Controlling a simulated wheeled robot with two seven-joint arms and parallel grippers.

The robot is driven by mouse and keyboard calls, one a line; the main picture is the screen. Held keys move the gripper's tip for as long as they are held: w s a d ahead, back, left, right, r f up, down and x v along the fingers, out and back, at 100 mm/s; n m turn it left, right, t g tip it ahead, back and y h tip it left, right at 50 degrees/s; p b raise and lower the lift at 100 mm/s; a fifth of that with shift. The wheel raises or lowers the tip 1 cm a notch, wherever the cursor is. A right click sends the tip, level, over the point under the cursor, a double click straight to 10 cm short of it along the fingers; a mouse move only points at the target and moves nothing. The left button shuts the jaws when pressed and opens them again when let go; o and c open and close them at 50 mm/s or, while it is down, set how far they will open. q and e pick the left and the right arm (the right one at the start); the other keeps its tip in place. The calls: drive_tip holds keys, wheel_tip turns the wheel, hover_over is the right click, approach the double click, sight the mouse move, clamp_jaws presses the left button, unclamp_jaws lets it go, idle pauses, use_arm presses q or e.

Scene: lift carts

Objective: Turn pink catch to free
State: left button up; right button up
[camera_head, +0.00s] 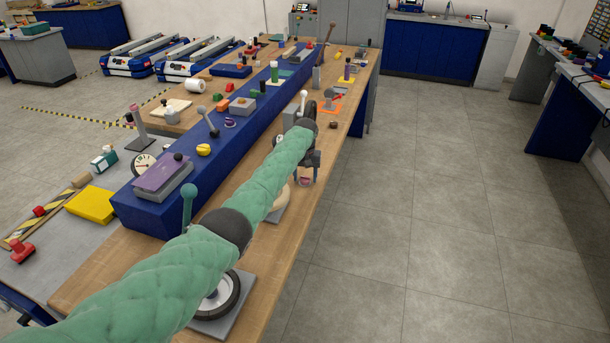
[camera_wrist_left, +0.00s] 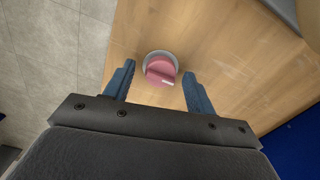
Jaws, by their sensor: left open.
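The pink catch (camera_wrist_left: 160,70) is a round pink knob with a raised grip bar and a pale mark, set in a grey ring on the wooden bench top. In the head view the pink catch (camera_head: 305,181) shows small near the bench's right edge, just below my left gripper (camera_head: 307,172). In the left wrist view my left gripper (camera_wrist_left: 157,85) is open, with one blue finger on each side of the knob and apart from it. The fingers look to be above the knob; the exact height is hard to tell. My right gripper is not in view.
The wooden bench (camera_head: 262,240) carries a long blue raised block (camera_head: 225,150) with several knobs and levers. A wheel on a grey plate (camera_head: 222,322) lies nearer. An orange plate (camera_head: 325,108) with a lever lies beyond my gripper. Open floor (camera_head: 430,210) lies to the right.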

use_arm(q)
drive_tip(key=c, duration=1)
